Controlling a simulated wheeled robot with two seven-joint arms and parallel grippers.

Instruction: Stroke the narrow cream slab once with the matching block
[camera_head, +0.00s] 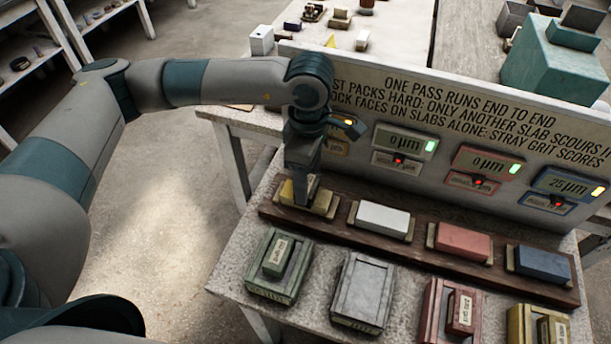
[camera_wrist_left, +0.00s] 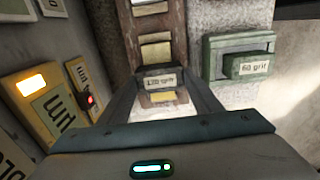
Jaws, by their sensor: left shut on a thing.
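My left gripper (camera_head: 308,198) points down at the left end of the dark rail and is shut on a small block labelled 120 grit (camera_wrist_left: 160,82). The yellowish-cream slab (camera_head: 322,201) lies on the rail right at the fingertips and is partly hidden by them. A yellowish patch of it shows just below the block in the left wrist view (camera_wrist_left: 162,97). I cannot tell whether block and slab touch. My right gripper is not in view.
A white slab (camera_head: 384,218), red slab (camera_head: 463,241) and blue slab (camera_head: 543,263) sit along the rail (camera_head: 427,247). In front stand a green tray (camera_head: 272,291) with a 60 grit block, an empty grey tray (camera_head: 363,292), and red and yellow trays. A lettered panel (camera_head: 450,120) rises behind.

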